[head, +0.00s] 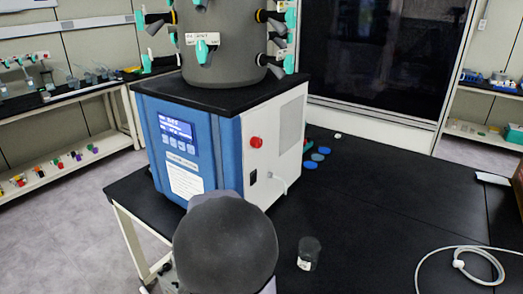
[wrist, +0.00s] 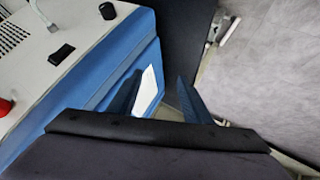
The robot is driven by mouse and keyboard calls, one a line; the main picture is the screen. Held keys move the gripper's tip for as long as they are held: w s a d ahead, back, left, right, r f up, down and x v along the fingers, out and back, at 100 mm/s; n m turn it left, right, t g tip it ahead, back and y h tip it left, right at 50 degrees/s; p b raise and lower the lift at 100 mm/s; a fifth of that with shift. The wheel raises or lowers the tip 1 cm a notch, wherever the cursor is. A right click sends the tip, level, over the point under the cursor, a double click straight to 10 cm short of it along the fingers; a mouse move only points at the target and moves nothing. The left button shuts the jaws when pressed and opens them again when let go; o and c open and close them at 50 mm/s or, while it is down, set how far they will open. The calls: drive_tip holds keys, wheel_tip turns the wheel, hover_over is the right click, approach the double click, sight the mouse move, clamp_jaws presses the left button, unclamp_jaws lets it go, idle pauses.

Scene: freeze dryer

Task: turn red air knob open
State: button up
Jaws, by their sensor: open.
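The freeze dryer (head: 230,150) stands on the black bench with a blue front and a white side panel. A round red knob (head: 257,142) sits on that side panel, above a black switch (head: 253,177). In the wrist view the red knob (wrist: 5,107) is cut off by the left edge. My gripper (wrist: 160,76) is open and empty, with its fingers over the blue front and its white label, well apart from the knob. In the head view my grey arm hides the gripper.
A pale hose (head: 282,181) comes out of the side panel below the knob. A small dark-capped jar (head: 309,254) and a coiled white cable (head: 463,263) lie on the bench (head: 375,200). Blue discs (head: 318,157) lie behind the dryer. The bench's middle is mostly clear.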

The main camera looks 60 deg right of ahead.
drive_tip(key=s+d+r+h, duration=0.2)
drive_tip(key=d, duration=0.4)
drive_tip(key=s+d+r+h, duration=0.2)
drive_tip(key=d, duration=0.4)
drive_tip(key=n+t+y+p, duration=0.25)
drive_tip(key=n+t, duration=0.95)
drive_tip(key=n, duration=0.9)
approach(260, 145)
drive_tip(key=w+b, duration=0.1)
drive_tip(key=shift+y, duration=0.45)
drive_tip(key=shift+d+r+p+x, duration=0.1)
drive_tip(key=shift+r+p+x, duration=0.1)
drive_tip(key=shift+p+x, duration=1.05)
drive_tip(key=shift+d+r+p+x, duration=0.1)
drive_tip(key=shift+r+p+x, duration=0.25)
drive_tip(key=shift+x, duration=1.7)
drive_tip(key=shift+w+d+f+p, duration=0.1)
drive_tip(key=shift+w+d+p, duration=0.15)
drive_tip(key=shift+w+p, duration=0.15)
drive_tip(key=c, duration=1.1)
drive_tip(key=shift+o, duration=0.2)
